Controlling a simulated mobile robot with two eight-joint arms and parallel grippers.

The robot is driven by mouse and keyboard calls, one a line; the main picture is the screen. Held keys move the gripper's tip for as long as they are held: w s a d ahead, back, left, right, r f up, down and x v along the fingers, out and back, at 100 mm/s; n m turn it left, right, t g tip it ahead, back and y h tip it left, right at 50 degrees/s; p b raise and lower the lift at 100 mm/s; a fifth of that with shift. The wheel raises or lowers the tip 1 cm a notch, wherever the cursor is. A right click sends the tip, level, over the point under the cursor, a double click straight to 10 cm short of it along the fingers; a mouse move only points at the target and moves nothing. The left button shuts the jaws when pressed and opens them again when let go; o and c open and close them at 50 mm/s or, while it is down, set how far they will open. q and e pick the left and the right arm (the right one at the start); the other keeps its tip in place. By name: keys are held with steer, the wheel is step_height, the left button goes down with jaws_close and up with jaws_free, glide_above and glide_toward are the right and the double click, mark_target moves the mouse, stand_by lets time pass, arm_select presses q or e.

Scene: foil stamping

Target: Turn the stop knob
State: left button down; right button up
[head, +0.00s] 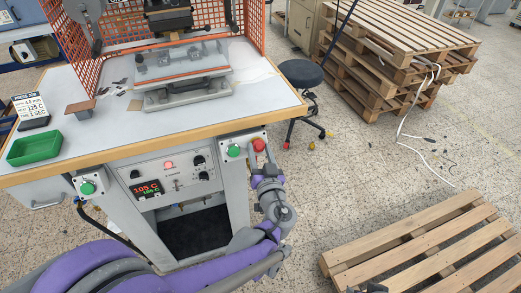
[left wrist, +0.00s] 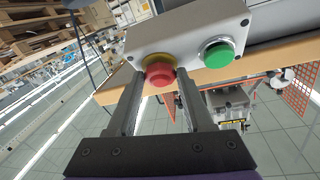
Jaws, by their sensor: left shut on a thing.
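The red stop knob (head: 259,145) sits on a small grey control box at the right front corner of the press table. In the left wrist view, the red knob (left wrist: 159,76) has a yellow ring behind it and lies between my two fingers. My left gripper (head: 261,160) reaches up to it from below and is shut on it. The left gripper (left wrist: 160,88) has a dark finger on each side of the knob. A dark piece at the bottom edge of the head view seems to be part of my right gripper (head: 371,287); its fingers cannot be made out.
A green button (head: 234,151) sits beside the knob on the same box. A control panel (head: 166,175) with a red display is to the left. The press (head: 180,70) stands on the table. Pallets (head: 430,250) lie at the lower right, with open floor between.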

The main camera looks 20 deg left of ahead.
arm_select(q)
steer(key=shift+s+a+m+h+p, duration=0.15)
steer(key=shift+m+h+p, duration=0.25)
steer(key=shift+m+h, duration=0.9)
steer(key=shift+m, duration=0.7)
steer(key=shift+c, duration=1.5)
jaws_free()
steer(key=f+v, duration=0.1)
steer(key=v, duration=0.9)
steer(key=shift+s+r+p, duration=0.3)
steer(key=shift+r+p, duration=0.05)
steer(key=shift+r, duration=0.05)
